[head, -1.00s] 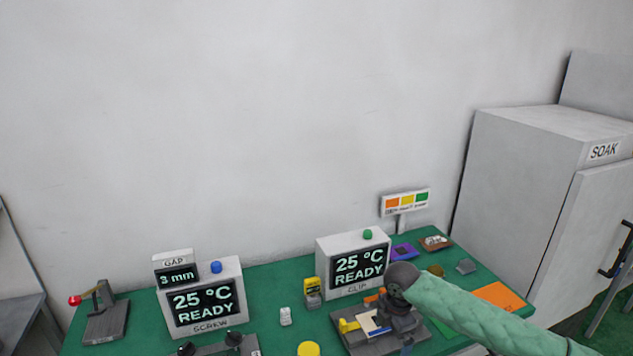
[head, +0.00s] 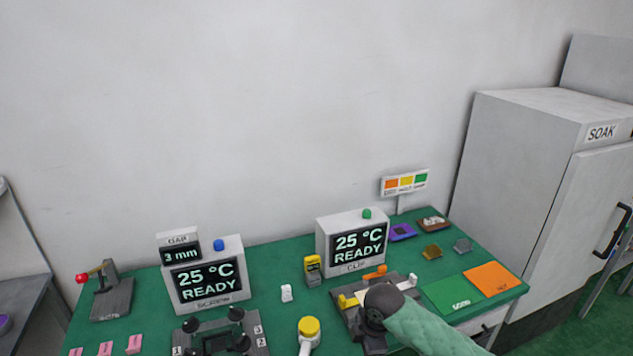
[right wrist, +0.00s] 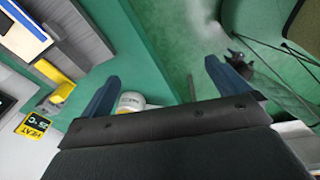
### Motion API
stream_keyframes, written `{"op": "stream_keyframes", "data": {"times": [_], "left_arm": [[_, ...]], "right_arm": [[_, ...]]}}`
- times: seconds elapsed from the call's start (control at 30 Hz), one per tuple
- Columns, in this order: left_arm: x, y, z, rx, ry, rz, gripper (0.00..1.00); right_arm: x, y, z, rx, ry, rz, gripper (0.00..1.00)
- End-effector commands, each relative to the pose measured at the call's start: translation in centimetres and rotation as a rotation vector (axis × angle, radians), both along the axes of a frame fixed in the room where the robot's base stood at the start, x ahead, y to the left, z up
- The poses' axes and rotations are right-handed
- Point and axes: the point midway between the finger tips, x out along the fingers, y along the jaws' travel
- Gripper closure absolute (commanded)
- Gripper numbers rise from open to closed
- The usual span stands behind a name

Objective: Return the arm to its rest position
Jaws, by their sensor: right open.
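My right arm (head: 425,325) comes in from the lower right in the head view. Its gripper (head: 374,345) is over the front part of the CLIP fixture (head: 350,315), hiding some of it; its fingertips are hard to make out there. In the right wrist view the two blue fingers of the gripper (right wrist: 163,85) stand wide apart with nothing held between them. A white round object (right wrist: 131,102) shows beside the left finger, partly hidden by the gripper body. My left gripper is not in view.
The CLIP station (head: 355,245) and SCREW station (head: 205,280) stand behind the fixtures. A yellow-topped white object (head: 309,330) is left of my gripper. Green (head: 455,295) and orange (head: 492,279) mats lie to the right. The SOAK cabinet (head: 540,180) is beyond the table.

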Motion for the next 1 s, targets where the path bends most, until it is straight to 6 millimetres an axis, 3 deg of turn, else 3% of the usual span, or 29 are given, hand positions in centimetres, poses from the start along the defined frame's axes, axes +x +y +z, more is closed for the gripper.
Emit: {"op": "stream_keyframes", "data": {"times": [0.2, 0.47, 0.77, 1.0], "left_arm": [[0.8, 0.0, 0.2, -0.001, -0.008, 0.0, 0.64], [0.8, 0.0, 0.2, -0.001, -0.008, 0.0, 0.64], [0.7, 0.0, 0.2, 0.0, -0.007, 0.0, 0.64], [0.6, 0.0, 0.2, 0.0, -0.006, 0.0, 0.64]], "right_arm": [[-3.9, 2.6, -1.2, 0.089, -0.013, -0.152, 0.0], [-7.9, 3.6, -1.8, 0.178, -0.023, -0.374, 0.0], [-12.5, 2.4, -2.5, 0.25, -0.02, -0.673, 0.0], [-16.6, -0.4, -3.1, 0.271, -0.017, -0.939, 0.0]]}}
